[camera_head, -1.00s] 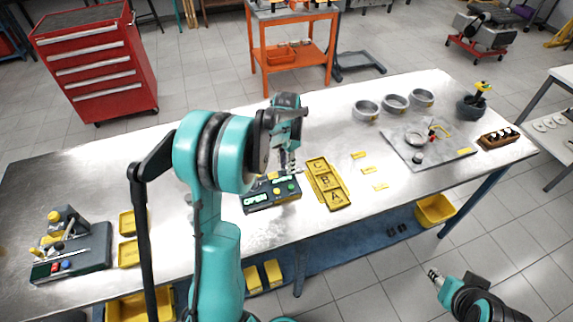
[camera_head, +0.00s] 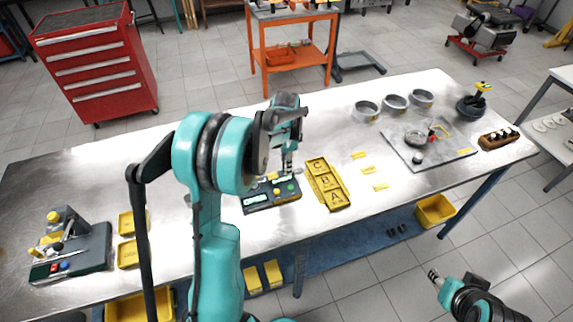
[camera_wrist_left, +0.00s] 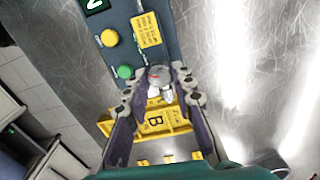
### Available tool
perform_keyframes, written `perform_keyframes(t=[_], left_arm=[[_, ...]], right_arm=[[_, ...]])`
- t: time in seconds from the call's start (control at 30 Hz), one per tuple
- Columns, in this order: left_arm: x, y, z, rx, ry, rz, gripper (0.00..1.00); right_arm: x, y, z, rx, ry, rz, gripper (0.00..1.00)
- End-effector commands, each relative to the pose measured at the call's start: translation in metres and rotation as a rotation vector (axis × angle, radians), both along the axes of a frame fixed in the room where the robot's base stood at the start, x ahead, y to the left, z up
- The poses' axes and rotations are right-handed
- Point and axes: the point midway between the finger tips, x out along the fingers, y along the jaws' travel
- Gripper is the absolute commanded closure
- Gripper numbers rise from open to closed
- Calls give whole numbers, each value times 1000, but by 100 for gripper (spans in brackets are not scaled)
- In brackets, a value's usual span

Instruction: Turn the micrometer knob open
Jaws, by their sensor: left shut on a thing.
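A dark control box (camera_head: 258,207) sits on the metal table, with a lit green display, a yellow button (camera_wrist_left: 109,38) and a green button (camera_wrist_left: 124,72). A small round grey knob (camera_wrist_left: 159,74) with a red mark sits at the box's end in the left wrist view. My left gripper (camera_wrist_left: 158,84) points down over that end and is shut on the knob, a fingertip on each side. In the head view the left gripper (camera_head: 288,168) hides the knob. My right gripper (camera_head: 433,275) hangs off the table's front edge, away from the box; its jaw opening is too small to judge.
A yellow tray lettered C, B, A (camera_head: 338,197) lies close to the right of the box. Several metal rings (camera_head: 395,104) stand at the back right. A grey plate (camera_head: 455,153) with a micrometer-like yellow tool is further right. Another device (camera_head: 85,262) is at the far left.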

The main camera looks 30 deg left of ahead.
Motion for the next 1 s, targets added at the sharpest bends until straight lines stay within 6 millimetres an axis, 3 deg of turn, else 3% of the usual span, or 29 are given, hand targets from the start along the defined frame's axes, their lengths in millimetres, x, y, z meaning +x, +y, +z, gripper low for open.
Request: perform_keyframes(t=[0.2,0.23,0.3,0.67,0.77,1.0], left_arm=[[0,0,0,1,-1,0,100],[0,0,0,1,-1,0,68],[0,0,0,1,-1,1,55],[0,0,5,0,0,1,55],[0,0,17,0,0,1,55],[0,0,70,0,0,1,55]], right_arm=[[0,0,0,0,0,0,60],[0,0,0,0,0,0,60],[0,0,0,0,0,0,60],[0,0,0,0,0,0,60],[0,0,0,0,0,0,60],[0,0,0,0,0,0,60]])
